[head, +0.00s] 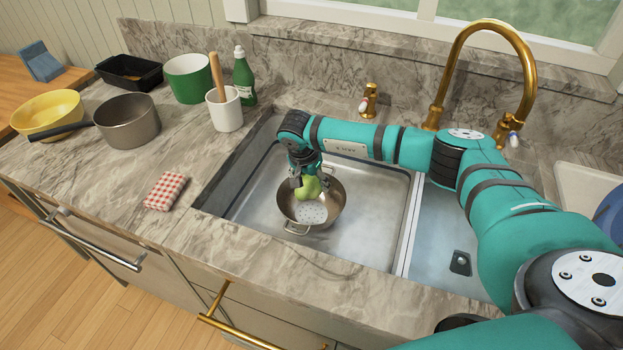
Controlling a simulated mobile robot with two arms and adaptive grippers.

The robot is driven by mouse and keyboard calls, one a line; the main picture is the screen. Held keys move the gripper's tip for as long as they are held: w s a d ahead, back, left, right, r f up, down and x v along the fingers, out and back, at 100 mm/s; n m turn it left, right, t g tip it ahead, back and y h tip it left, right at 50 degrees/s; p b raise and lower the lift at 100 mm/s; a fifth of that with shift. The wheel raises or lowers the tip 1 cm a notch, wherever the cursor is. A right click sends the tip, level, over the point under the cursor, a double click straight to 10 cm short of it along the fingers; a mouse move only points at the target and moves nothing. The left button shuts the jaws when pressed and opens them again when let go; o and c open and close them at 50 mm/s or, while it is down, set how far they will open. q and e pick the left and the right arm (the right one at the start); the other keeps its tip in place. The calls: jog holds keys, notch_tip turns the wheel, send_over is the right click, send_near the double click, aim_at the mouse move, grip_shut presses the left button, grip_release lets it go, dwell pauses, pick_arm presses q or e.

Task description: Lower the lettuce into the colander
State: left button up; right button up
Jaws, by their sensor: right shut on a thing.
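The colander (298,214) is a metal bowl with a perforated bottom and side handles. It stands in the left basin of the sink. My right gripper (307,183) reaches down over the colander and is shut on the green lettuce (308,189). The lettuce is at the colander's opening, toward its back side. I cannot tell whether it touches the colander. The gripper hides the top of the lettuce. My left gripper is not in view.
A gold faucet (529,80) arches behind the sink (375,220). On the left counter are a grey saucepan (128,124), a yellow bowl (50,113), a green pot (188,80), a white crock (225,112), a green bottle (243,78) and a checkered cloth (166,191).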

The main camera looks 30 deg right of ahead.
jog(key=shift+f+b, duration=1.65)
jog(key=shift+f, duration=0.45)
jog(key=shift+f+b, duration=2.35)
jog(key=shift+f, duration=0.45)
dwell(0.7)
jog(key=o, duration=1.5)
jog(key=shift+c, duration=0.2)
